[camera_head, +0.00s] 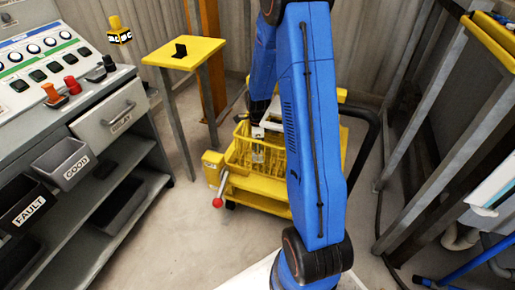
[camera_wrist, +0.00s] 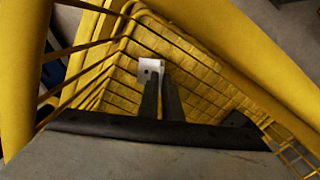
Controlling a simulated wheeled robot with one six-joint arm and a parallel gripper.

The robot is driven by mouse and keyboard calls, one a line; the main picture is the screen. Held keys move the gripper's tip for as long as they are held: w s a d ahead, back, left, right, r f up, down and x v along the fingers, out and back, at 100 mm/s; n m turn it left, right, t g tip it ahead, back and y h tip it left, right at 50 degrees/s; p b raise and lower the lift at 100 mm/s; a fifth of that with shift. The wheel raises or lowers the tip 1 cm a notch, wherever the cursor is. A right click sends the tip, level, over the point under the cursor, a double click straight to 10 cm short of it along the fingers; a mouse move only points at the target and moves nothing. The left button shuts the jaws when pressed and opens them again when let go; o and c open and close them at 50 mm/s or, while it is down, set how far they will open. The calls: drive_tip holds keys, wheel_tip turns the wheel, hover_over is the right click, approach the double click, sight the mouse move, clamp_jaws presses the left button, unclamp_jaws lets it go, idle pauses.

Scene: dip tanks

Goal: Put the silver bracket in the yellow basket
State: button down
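The silver bracket (camera_wrist: 151,64) is a small pale metal piece at the tips of my gripper's two dark fingers in the wrist view. My gripper (camera_wrist: 158,76) appears shut on it, with the fingers close together. The yellow basket (camera_wrist: 108,80) has wire sides and fills much of the wrist view around and beyond the bracket. In the head view the basket (camera_head: 233,158) sits on a yellow cart, partly hidden by my blue arm. The bracket (camera_head: 257,132) shows there as a small pale spot over the basket; its exact height above the basket's bottom cannot be told.
A grey control console (camera_head: 60,70) stands at left, with a FAULT bin (camera_head: 28,208) and a GOOD bin (camera_head: 62,163). A yellow-topped stand (camera_head: 185,52) holds a black piece. The cart has a red-knobbed lever (camera_head: 217,202). Grey frames (camera_head: 425,120) stand at right.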

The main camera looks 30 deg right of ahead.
drive_tip(key=shift+f, duration=0.15)
drive_tip(key=c, duration=1.9)
unclamp_jaws()
drive_tip(key=shift+c, duration=0.2)
wheel_tip(320, 180, up, 12)
